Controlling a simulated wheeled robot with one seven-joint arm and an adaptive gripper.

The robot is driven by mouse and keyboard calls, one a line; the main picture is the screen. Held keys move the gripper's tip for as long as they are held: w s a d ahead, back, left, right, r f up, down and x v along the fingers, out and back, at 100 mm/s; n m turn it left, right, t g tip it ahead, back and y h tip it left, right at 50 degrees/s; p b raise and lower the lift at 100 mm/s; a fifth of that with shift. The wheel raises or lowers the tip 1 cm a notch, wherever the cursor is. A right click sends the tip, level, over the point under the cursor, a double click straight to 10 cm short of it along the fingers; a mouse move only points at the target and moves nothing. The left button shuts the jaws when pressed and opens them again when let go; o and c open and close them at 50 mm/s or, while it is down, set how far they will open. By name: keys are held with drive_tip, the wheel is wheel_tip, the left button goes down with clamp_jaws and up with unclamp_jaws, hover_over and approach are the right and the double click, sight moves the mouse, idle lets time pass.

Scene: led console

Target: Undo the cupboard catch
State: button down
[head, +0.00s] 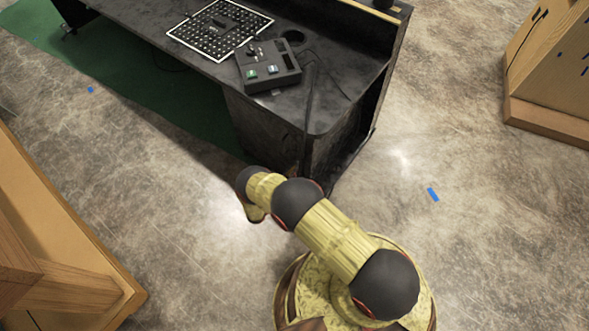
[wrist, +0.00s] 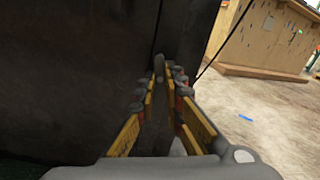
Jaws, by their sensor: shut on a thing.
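The cupboard is the dark cabinet (head: 265,125) under the right end of the black desk. Its dark front also fills the left of the wrist view (wrist: 70,75), with a vertical seam near the middle. My gripper (wrist: 160,82) is close to that front, its yellow-sided fingers closed on a small grey catch (wrist: 159,65) beside the seam. Most of the catch is hidden between the fingertips. In the head view my arm reaches to the cabinet's lower front, and the fingers and catch cannot be made out there.
A black control box (head: 268,66) with buttons and a white-dotted grid panel (head: 219,29) are on the desk (head: 150,28). A wooden crate (head: 560,70) stands at the right and wooden furniture (head: 60,245) at the lower left. The floor between is open, with small blue marks.

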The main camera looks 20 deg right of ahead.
drive_tip(key=shift+m, duration=1.3)
drive_tip(key=c, duration=1.9)
unclamp_jaws()
drive_tip(key=v, duration=1.2)
